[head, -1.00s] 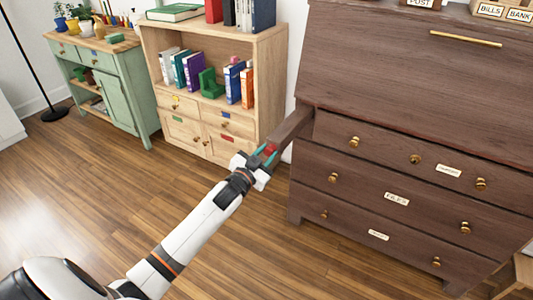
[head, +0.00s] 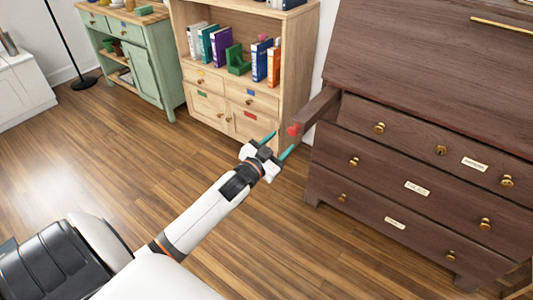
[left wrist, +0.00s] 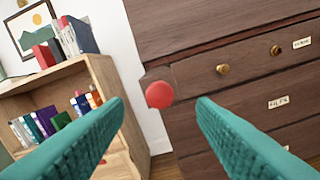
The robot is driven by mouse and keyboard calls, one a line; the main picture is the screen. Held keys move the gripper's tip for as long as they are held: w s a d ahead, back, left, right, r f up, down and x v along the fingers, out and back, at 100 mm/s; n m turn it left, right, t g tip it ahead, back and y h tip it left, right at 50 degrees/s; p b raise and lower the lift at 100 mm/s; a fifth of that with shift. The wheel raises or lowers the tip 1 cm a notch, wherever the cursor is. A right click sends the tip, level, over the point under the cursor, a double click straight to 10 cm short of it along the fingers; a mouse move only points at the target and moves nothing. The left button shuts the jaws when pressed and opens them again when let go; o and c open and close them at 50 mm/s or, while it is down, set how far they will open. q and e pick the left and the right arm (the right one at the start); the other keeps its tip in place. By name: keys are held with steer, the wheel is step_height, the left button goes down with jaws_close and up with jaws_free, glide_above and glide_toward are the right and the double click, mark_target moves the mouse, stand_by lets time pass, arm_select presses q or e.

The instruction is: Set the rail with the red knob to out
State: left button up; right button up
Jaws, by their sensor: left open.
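The red knob (head: 293,130) is on the front end of a dark wooden rail (head: 317,110) that sticks out from the upper left of the dark bureau (head: 420,120). In the left wrist view the red knob (left wrist: 159,95) shows between and beyond the teal fingers. My left gripper (head: 277,145) is open and empty, just in front of and slightly below the knob, apart from it. The same gripper shows in the left wrist view (left wrist: 160,115) with fingers wide apart. My right gripper is not in view.
A light wooden bookcase (head: 205,76) with books stands left of the bureau. A green cabinet (head: 142,70) stands farther left. Brass drawer knobs (head: 380,128) stick out from the bureau front. The wooden floor (head: 130,160) in front is clear.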

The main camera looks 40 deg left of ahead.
arm_select(q)
steer(key=s, duration=0.7)
steer(key=shift+p, duration=0.35)
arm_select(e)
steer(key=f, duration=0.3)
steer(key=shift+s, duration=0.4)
